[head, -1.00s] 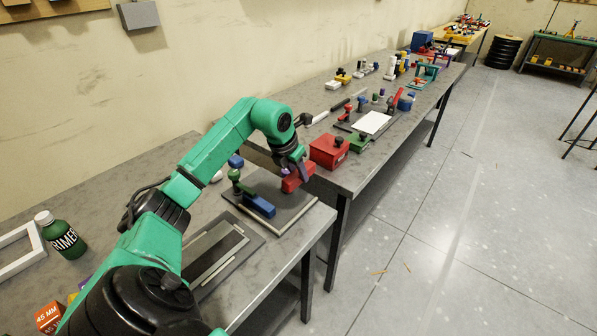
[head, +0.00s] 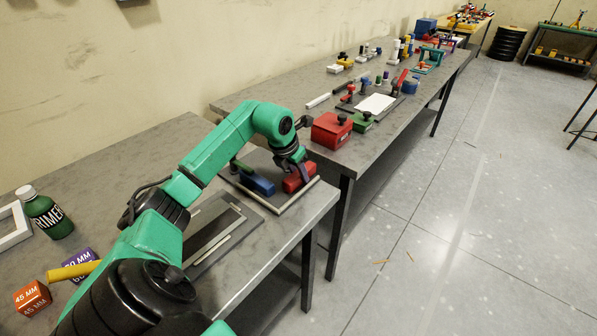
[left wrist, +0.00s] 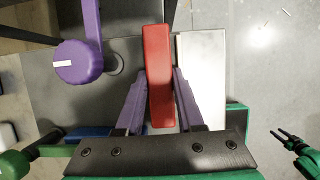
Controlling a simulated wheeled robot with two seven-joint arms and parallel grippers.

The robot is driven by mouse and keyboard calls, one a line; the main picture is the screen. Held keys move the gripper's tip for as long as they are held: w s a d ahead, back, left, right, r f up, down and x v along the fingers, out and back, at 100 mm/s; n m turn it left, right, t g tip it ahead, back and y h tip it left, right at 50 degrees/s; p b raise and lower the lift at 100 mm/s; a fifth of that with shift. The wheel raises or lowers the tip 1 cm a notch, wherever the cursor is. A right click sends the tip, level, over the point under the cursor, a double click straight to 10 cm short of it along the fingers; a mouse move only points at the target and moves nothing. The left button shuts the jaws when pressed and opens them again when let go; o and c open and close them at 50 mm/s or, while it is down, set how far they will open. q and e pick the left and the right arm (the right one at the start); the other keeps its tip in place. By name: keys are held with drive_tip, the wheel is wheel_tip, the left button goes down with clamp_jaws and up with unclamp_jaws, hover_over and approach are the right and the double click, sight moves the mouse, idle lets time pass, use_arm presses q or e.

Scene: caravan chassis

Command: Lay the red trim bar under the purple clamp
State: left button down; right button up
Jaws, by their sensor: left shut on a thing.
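The red trim bar (head: 298,178) is between the fingers of my left gripper (head: 297,167), low over the right part of a dark board (head: 262,202). In the left wrist view the red bar (left wrist: 158,75) stands lengthwise between two purple fingers (left wrist: 157,103). The purple clamp (left wrist: 78,62), with a round knob and an arm, is left of the bar, apart from it. My arm hides this clamp in the head view. My right gripper (left wrist: 287,137) shows small at the right of the wrist view, its dark fingers parted over the floor.
A blue bar (head: 258,185) lies left of the red bar near a green clamp (head: 241,166). A pale strip (head: 299,195) edges the board. A red box (head: 331,130) stands on the bench behind. A framed panel (head: 215,236) lies in front.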

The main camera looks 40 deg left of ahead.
use_arm(q)
drive_tip(key=shift+c, duration=2.2)
unclamp_jaws()
drive_tip(key=b+v, duration=0.1)
drive_tip(key=v, duration=1.3)
drive_tip(key=shift+s+r, duration=0.2)
drive_tip(key=shift+r, duration=0.05)
drive_tip(key=shift+d, duration=0.1)
